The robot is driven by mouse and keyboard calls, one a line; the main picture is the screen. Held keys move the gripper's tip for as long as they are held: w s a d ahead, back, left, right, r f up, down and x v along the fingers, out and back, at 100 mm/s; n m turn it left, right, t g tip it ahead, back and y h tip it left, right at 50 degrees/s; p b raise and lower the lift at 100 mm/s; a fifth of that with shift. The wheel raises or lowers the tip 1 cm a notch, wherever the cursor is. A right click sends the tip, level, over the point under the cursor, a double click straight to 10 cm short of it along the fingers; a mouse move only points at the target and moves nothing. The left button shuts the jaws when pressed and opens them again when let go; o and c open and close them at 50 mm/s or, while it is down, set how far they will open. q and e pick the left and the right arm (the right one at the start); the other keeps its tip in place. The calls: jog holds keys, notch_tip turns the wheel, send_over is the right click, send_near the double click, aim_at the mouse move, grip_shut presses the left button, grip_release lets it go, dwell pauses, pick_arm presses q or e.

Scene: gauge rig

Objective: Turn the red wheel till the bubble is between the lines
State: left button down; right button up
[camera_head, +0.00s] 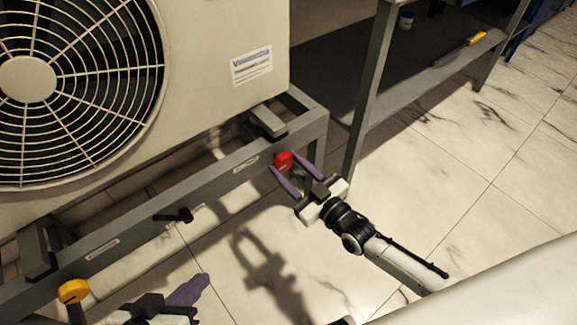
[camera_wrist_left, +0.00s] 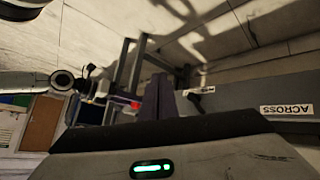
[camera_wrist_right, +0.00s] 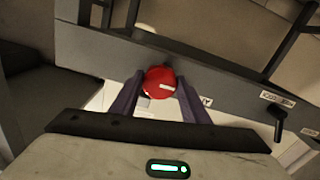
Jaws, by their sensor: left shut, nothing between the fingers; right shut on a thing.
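The red wheel (camera_head: 283,160) sits on the front rail of the grey frame, near its right end. It also shows in the right wrist view (camera_wrist_right: 160,82), with a white mark on its face. My right gripper (camera_head: 285,165) is shut on the red wheel, one purple finger on each side. My left gripper (camera_head: 190,289) is shut and empty at the bottom of the head view, right of a yellow wheel (camera_head: 73,291) and apart from it. Its closed fingers show in the left wrist view (camera_wrist_left: 160,95). I cannot make out the bubble or its lines in any view.
A white fan unit (camera_head: 215,60) stands on the grey frame (camera_head: 215,172). A black lever (camera_head: 175,215) sticks out from the rail between the wheels. A label reading ACROSS (camera_wrist_left: 290,107) is on the rail. A grey shelf (camera_head: 420,90) stands behind at right. The tiled floor at right is clear.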

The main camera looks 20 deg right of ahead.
jog(key=shift+n, duration=0.3)
